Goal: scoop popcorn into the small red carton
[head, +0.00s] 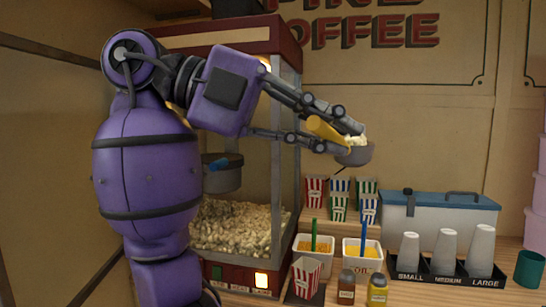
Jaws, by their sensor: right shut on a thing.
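My right gripper (340,130) is raised above the counter and shut on a scoop with a yellow handle (322,128). The scoop's grey bowl (358,157) holds some pale popcorn (354,141). A red-and-white striped carton (306,278) stands on a dark pad at the front of the counter, below the scoop and a little left of it. The inside of this carton is not clear. A heap of popcorn (235,228) lies in the glass-sided machine behind my arm. My left gripper is not in view.
Striped red, blue and green cartons (340,206) stand on a step behind. White tubs (362,263) with green and blue handles stand near the carton, with bottles (346,287) in front. A blue-lidded cooler (437,217) and cup stacks (445,252) are at right. A grey kettle (222,178) hangs in the machine.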

